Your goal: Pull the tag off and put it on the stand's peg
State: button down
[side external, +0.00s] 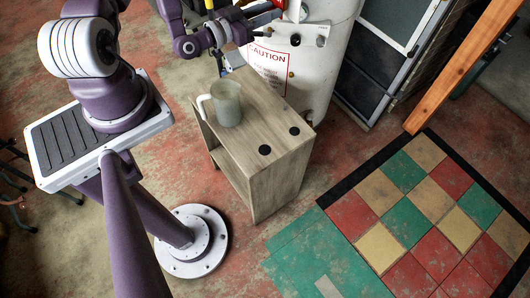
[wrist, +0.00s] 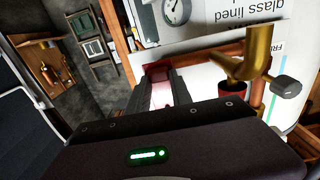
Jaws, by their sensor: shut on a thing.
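In the wrist view, a small red and white piece (wrist: 158,73), which looks like the tag, sits between the two dark fingers of my gripper (wrist: 160,82). The fingers are shut on it, and they hide its sides. It is close to the white tank (wrist: 205,78); I cannot tell whether it still touches a fitting there. In the side view my gripper (side external: 262,20) is at the top edge, against the tank's upper part, and the tag cannot be made out clearly. I cannot identify the stand or its peg in either view.
A brass pipe (wrist: 257,50) and a dark knob (wrist: 286,87) stick out right of the fingers. A wooden cabinet (side external: 262,118) stands below my gripper, with a grey pitcher (side external: 227,108) on top. The tank (side external: 318,62) carries a caution label. Open floor lies in front.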

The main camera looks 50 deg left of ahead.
jog(key=s, duration=0.6)
jog(key=shift+s, duration=0.35)
dwell(0.3)
jog(key=d+f+g, duration=0.5)
jog(key=f+g, duration=0.4)
jog(key=w+d+f+g, duration=0.1)
jog(key=d+f+g, duration=0.4)
jog(key=f+g, duration=0.4)
jog(key=shift+w+f, duration=0.15)
jog(key=shift+f, duration=0.5)
